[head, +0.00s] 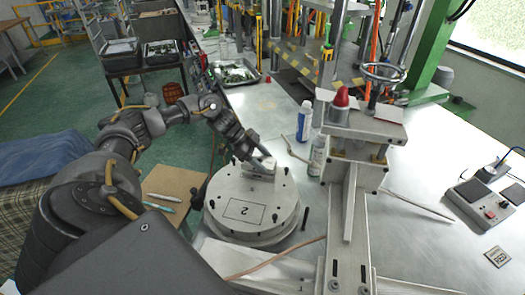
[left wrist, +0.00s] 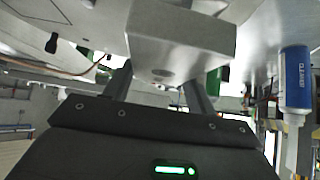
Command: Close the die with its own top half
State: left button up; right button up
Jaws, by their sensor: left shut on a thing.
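A round grey metal die (head: 252,190) lies on the table left of centre in the head view, with a framed "2" on its top face and several dark holes around its edge. A pale block (head: 259,172) stands up from the far part of the top face. My left gripper (head: 267,157) comes in from the left and is shut on this block. In the left wrist view the block (left wrist: 180,38) sits between the two fingers. The round body shows a lower rim, but I cannot tell whether its halves are fully together. My right gripper is not in view.
A brown board with pens (head: 171,190) lies left.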

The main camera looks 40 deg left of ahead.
pick_arm(q)
jog(key=shift+f+b, duration=0.35)
jog(key=shift+f, duration=0.35)
jog(key=o, duration=1.2)
jog(key=shift+o, duration=0.2)
jog(key=shift+a, duration=0.1)
jog(key=shift+s+a+r+b, duration=0.15)
jog(key=shift+a+r+b, duration=0.05)
jog(key=shift+a+b, duration=0.1)
jog(key=b+v, duration=0.3)
jog(key=v, duration=0.5)
jog(key=shift+s+a+r, duration=0.15)
jog(key=shift+r, duration=0.2)
jog(key=shift+s+a+r, duration=0.2)
jog(key=shift+a+r, duration=0.1)
jog(key=shift+r, duration=0.2)
